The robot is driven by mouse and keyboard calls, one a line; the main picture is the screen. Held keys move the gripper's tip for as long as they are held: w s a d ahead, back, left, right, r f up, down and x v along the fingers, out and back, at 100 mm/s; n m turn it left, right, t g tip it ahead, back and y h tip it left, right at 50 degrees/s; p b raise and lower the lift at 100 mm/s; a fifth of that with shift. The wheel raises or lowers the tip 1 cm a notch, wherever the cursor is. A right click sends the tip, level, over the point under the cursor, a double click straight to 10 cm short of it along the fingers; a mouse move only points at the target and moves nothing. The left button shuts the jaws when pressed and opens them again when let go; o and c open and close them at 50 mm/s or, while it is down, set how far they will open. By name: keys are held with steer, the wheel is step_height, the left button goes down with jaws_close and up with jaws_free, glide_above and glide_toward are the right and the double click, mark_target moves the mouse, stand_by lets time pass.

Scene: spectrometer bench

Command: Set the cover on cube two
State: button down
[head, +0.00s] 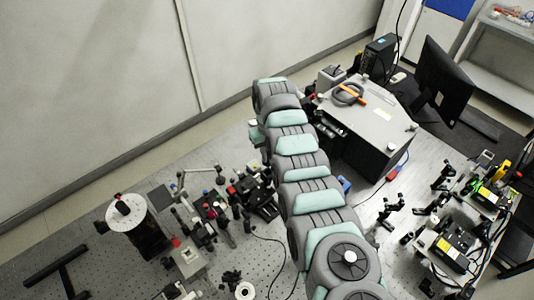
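My grey and teal arm runs from the bottom right of the head view up to the middle. My gripper is not visible; the far end of the arm or its links hide it. I cannot make out with certainty which thing is cube two or its cover. A small pale grey box (188,262) stands on the bench at the lower left. A white round disc (125,211) with a small dark knob sits on a dark stand to its left. Whether anything is held cannot be seen.
The perforated bench (150,195) carries several optical mounts (212,207) left of my arm. A large grey instrument (375,125) with an orange-handled tool (352,95) stands behind and right. A monitor (440,83) and more mounts (390,212) are at right.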

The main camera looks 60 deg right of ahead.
mark_target(268, 163)
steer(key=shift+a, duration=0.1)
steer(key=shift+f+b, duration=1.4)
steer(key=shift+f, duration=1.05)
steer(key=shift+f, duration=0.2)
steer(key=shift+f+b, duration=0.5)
steer(key=shift+b, duration=0.05)
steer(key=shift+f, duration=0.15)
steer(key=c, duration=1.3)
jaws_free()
